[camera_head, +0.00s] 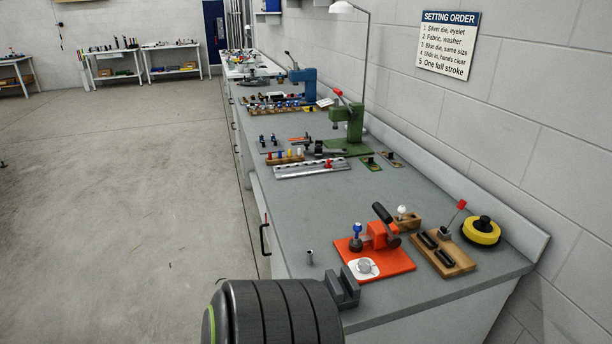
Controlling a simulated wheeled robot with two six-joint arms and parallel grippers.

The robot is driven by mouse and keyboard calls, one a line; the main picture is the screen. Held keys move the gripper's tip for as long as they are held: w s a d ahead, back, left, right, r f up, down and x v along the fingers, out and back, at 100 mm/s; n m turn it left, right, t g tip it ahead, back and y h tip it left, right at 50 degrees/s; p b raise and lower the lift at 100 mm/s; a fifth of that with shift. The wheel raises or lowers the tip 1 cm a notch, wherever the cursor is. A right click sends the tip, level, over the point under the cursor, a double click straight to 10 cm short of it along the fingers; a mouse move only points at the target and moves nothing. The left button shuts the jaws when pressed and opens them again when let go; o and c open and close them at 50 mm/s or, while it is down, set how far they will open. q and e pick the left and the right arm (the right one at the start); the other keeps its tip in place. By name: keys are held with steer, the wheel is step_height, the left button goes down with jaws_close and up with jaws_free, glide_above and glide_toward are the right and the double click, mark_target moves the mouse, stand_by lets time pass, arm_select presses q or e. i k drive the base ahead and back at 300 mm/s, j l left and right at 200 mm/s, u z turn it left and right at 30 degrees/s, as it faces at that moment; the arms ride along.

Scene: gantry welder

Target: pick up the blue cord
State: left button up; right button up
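I cannot make out a blue cord anywhere in the head view. A dark ribbed part of my own arm fills the bottom middle and hides the bench's near left corner.
The long grey bench (430,215) runs along the right wall.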

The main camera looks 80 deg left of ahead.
mark_target(357, 228)
steer(key=i+u, duration=0.2)
steer(key=u, duration=0.25)
steer(key=i+l+u, duration=0.1)
steer(key=u, duration=0.4)
steer(key=i+l+u, duration=0.15)
steer(key=u, duration=0.3)
steer(key=i+l+u, duration=0.15)
steer(key=u, duration=0.35)
steer(key=l, duration=0.1)
